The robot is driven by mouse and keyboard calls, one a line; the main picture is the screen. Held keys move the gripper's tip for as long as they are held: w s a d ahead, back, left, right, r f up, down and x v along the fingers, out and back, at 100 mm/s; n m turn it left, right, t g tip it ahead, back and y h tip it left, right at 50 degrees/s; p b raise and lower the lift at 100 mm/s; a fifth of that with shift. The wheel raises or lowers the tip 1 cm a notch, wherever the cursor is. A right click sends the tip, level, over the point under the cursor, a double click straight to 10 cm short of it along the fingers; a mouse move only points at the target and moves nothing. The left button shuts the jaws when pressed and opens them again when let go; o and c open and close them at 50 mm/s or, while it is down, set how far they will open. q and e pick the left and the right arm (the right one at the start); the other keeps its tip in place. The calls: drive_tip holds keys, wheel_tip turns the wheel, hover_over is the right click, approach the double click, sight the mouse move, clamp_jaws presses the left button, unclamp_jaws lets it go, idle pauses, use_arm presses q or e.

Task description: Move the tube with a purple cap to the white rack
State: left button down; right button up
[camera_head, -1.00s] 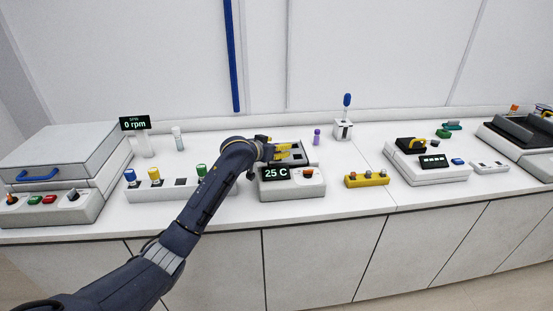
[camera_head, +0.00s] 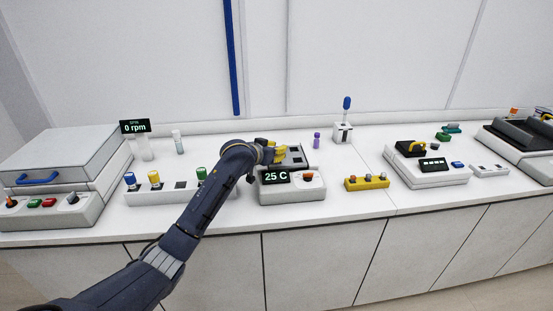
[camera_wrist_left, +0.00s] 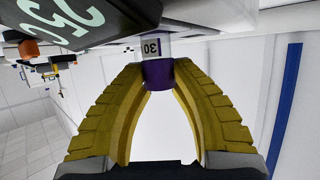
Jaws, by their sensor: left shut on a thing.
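My left gripper (camera_wrist_left: 158,75) is shut on the purple-capped tube (camera_wrist_left: 157,74), gripping it by the cap. In the left wrist view a white label reading 30 shows just beyond the cap; the tube's far end is out of view. In the head view my left gripper (camera_head: 279,153) is over the grey 25 C block (camera_head: 310,190), and its fingers hide the held tube. I cannot tell whether the tube is clear of the block. The white rack (camera_head: 160,195) stands to the left, with blue, yellow and green caps and a dark empty-looking slot. My right gripper is not in view.
A small purple item (camera_head: 316,140) stands behind the block. A white holder with a blue-topped tool (camera_head: 343,131) is at the back. A yellow rack (camera_head: 367,183) lies to the right. A clear tube (camera_head: 178,142) and the rpm display (camera_head: 135,126) stand behind the white rack.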

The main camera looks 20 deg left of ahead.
use_arm(q)
drive_tip(key=shift+r, duration=0.1)
drive_tip(key=shift+s+d+r+y, duration=0.5)
drive_tip(key=shift+s+r, duration=1.25)
drive_tip(key=shift+r, duration=8.5)
drive_tip(key=s+d+f+n+y, duration=0.2)
drive_tip(key=s+f+n, duration=0.1)
drive_tip(key=s+f, duration=1.8)
drive_tip(key=shift+s+f+y, duration=0.25)
drive_tip(key=shift+s+y, duration=0.05)
drive_tip(key=shift+s, duration=0.8)
drive_tip(key=shift+r, duration=0.1)
